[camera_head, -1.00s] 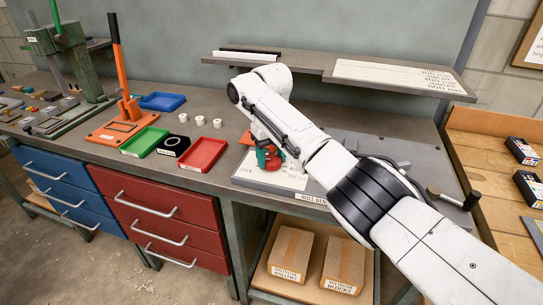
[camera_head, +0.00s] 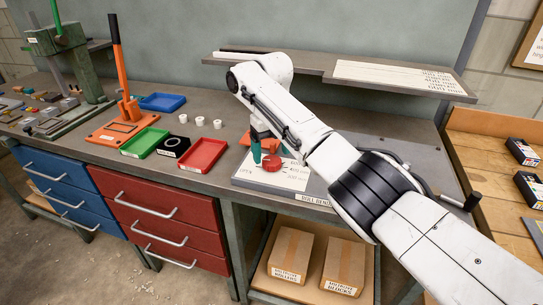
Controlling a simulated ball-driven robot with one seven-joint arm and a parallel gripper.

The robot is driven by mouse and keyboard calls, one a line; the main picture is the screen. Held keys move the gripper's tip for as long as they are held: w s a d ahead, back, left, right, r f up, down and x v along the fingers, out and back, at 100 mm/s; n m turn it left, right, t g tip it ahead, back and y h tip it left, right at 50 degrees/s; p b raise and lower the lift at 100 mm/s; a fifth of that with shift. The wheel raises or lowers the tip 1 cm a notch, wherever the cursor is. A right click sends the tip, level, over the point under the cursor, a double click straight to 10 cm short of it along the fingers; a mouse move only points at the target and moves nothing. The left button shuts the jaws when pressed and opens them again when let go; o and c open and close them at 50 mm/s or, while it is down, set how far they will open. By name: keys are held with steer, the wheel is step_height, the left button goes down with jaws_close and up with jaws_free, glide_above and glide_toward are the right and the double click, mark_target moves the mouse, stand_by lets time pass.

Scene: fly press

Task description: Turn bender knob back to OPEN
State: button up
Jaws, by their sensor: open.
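The red bender knob (camera_head: 272,163) sits on the pale label plate (camera_head: 248,175) of the roll bender at the front of the bench. Lettering shows on the plate, but the knob's pointing direction is too small to tell. My gripper (camera_head: 262,158) has teal fingers and points down over the left side of the knob. It is open, with nothing seen between the fingers. Whether a finger touches the knob I cannot tell. My white arm hides much of the bender behind and to the right.
A crank handle (camera_head: 458,201) stands out at the bender's right end. Left of the bender are a red tray (camera_head: 203,154), a green tray (camera_head: 145,142), several white rings and an orange lever press (camera_head: 119,70). A grey shelf (camera_head: 310,61) overhangs the back.

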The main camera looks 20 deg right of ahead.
mark_target(272, 160)
step_height(272, 160, up, 8)
steer(key=shift+r, duration=0.2)
steer(key=shift+f, duration=0.1)
stand_by(0.4)
